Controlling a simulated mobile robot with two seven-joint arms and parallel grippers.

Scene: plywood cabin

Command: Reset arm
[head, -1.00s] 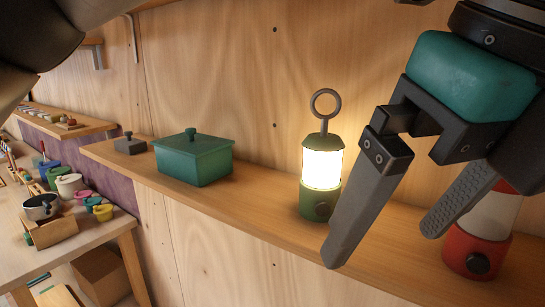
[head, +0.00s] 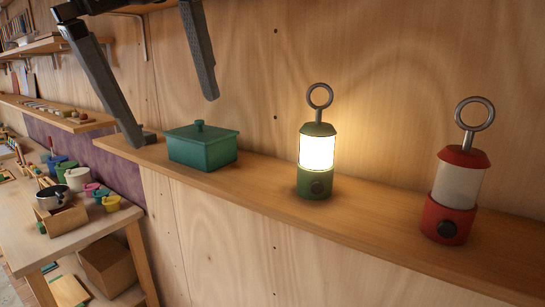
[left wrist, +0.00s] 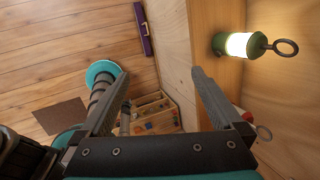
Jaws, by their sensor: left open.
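My left gripper (head: 173,122) hangs at the upper left of the head view, its two dark fingers spread and empty. A lit green lantern (head: 315,182) and an unlit red lantern (head: 441,219) stand upright on the wall shelf, both clear of the gripper. My right gripper is not in view.
The wooden shelf (head: 375,222) runs along the plywood wall. A teal lidded box (head: 201,150) sits on it near the gripper. A workbench (head: 88,232) with several pots and a wooden crate (head: 62,218) stands at the left. The air before the lanterns is clear.

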